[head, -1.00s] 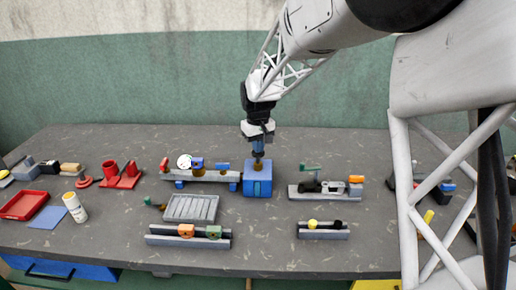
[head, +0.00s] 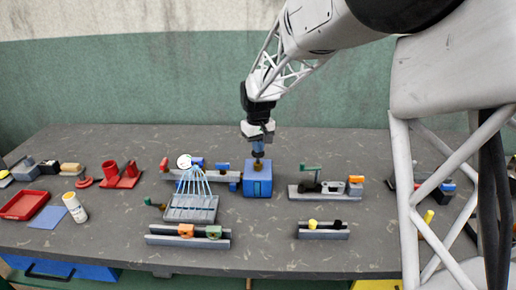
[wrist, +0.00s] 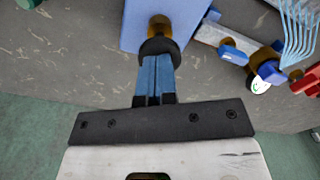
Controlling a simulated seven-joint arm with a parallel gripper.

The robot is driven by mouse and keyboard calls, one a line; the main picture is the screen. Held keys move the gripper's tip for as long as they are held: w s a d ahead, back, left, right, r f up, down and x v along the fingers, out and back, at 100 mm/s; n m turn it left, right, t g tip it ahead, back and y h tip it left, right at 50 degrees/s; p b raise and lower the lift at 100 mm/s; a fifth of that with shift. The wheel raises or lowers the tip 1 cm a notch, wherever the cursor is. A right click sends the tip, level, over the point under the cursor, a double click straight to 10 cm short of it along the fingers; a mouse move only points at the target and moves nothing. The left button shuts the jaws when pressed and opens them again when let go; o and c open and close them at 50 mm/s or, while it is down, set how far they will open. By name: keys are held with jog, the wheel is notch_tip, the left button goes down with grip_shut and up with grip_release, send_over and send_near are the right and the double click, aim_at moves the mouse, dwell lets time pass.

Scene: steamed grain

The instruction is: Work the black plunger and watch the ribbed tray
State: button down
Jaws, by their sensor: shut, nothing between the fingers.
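The black plunger (wrist: 158,46) stands on a brass collar (wrist: 159,26) at the blue box (head: 257,184). My gripper (head: 257,150) is shut and empty, pointing down over the box. In the wrist view its blue fingertips (wrist: 156,58) meet the plunger and appear to touch its top. In the head view the fingertips hide most of the plunger. The grey ribbed tray (head: 190,212) lies left of the box. Thin light-blue streams (head: 196,182) fan out over the tray from near the round white gauge (head: 184,161); they also show in the wrist view (wrist: 299,30).
A rail with an orange and a green block (head: 187,231) lies in front of the tray. A grey fixture with a green lever (head: 310,168) stands right of the box. A shorter rail (head: 323,234) lies front right. The table between the front rails is clear.

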jog(key=shift+r, duration=2.85)
dwell(0.5)
notch_tip(320, 180, up, 4)
jog(key=shift+r, duration=0.25)
jog(key=shift+f, duration=0.2)
jog(key=shift+f, duration=3.1)
jog(key=shift+f, duration=0.2)
